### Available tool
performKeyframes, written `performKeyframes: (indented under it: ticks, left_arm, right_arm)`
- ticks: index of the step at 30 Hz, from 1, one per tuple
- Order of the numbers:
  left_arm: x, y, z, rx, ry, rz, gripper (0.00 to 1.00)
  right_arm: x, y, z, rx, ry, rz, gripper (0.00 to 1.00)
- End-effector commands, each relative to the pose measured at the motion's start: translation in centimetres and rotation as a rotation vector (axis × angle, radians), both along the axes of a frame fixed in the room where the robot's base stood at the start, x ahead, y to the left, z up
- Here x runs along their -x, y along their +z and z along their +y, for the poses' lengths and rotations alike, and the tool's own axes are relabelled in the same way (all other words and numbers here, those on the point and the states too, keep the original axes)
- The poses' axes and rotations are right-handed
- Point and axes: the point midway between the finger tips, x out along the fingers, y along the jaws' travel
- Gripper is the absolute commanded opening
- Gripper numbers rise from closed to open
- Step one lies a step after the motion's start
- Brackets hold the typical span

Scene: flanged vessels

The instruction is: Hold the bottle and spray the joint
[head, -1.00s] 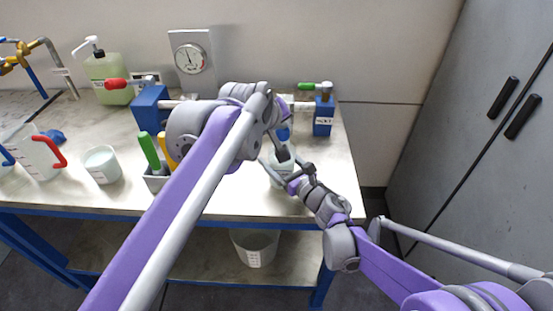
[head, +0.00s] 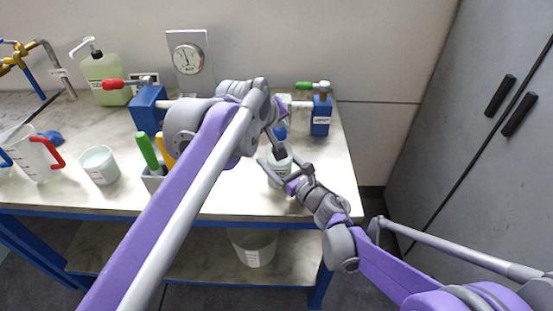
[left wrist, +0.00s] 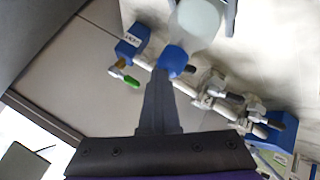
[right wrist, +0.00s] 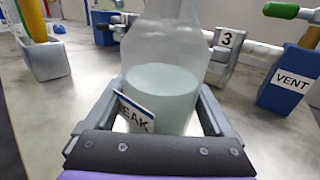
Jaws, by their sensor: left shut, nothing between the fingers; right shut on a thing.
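The bottle (right wrist: 160,85) is clear, with pale liquid and a label reading LEAK. My right gripper (right wrist: 155,105) is shut around its body, and the bottle looks upright. In the head view the bottle (head: 279,178) is partly covered by my grippers. My left gripper (head: 279,153) is shut with nothing between its fingers, close above the bottle. In the left wrist view its fingertips (left wrist: 160,75) overlap a blue part (left wrist: 172,60), apparently the bottle's top; contact is unclear. A flanged pipe joint with a tag 3 (right wrist: 227,40) stands behind the bottle.
Blue VENT block (right wrist: 290,80) with a green-handled valve stands right of the joint. A holder with green and yellow handles (head: 153,180), a white cup (head: 99,165) and a red-handled jug (head: 36,155) stand left.

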Motion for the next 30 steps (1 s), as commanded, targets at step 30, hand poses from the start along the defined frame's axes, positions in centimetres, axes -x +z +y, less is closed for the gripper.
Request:
performKeyframes:
  ticks: [30]
  left_arm:
    - [0.4, 3.6, 0.1, -0.008, -0.002, 0.029, 0.0]
  right_arm:
    - [-0.1, -0.2, 0.1, 0.004, 0.002, 0.0, 0.0]
